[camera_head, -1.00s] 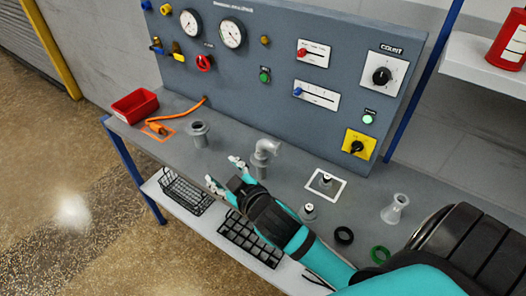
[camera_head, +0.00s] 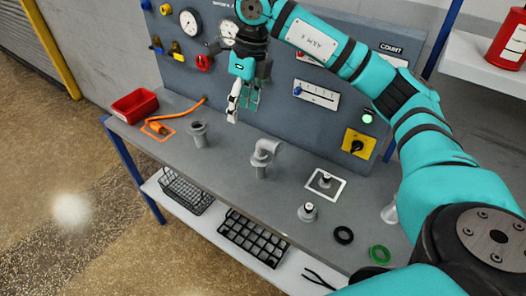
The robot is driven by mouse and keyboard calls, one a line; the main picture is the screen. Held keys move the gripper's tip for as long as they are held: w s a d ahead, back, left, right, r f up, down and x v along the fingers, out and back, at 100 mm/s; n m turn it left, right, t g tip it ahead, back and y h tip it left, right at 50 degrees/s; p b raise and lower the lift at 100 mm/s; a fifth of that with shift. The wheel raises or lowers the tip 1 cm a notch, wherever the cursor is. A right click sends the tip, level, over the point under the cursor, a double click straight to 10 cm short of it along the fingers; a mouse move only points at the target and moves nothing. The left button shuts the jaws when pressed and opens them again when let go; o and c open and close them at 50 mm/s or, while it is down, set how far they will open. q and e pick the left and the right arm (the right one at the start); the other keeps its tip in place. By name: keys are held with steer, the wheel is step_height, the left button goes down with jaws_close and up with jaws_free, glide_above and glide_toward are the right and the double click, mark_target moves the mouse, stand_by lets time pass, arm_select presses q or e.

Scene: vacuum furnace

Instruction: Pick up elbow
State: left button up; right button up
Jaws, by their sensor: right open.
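The elbow (camera_head: 264,155) is a grey bent pipe fitting with flanged ends. It stands upright on the grey workbench (camera_head: 228,178), near the middle. My right gripper (camera_head: 241,108) is raised above the bench, its fingers pointing down. In the picture it is above and a little left of the elbow, in front of the panel. Its fingers are apart with nothing between them, and it does not touch the elbow. My left gripper does not show.
A straight flanged pipe (camera_head: 199,135) stands left of the elbow. A small fitting (camera_head: 307,212), a black ring (camera_head: 343,235) and a green ring (camera_head: 380,254) lie right. The control panel (camera_head: 300,125) rises behind the bench. A red bin (camera_head: 134,106) sits at the left end.

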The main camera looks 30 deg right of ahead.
steer(key=r+m+h, duration=0.1)
steer(key=h, duration=0.1)
glide_above(263, 141)
steer(key=f, duration=0.3)
steer(key=f+p, duration=0.1)
steer(key=f, duration=0.6)
steer(key=shift+s+d, duration=0.15)
steer(key=shift+s, duration=0.25)
steer(key=f+p, duration=0.2)
steer(key=f, duration=0.2)
steer(key=shift+w+a+f+p, duration=0.2)
steer(key=shift+w+f+p, duration=0.15)
steer(key=shift+p, duration=0.05)
steer(key=shift+f, duration=0.55)
jaws_close()
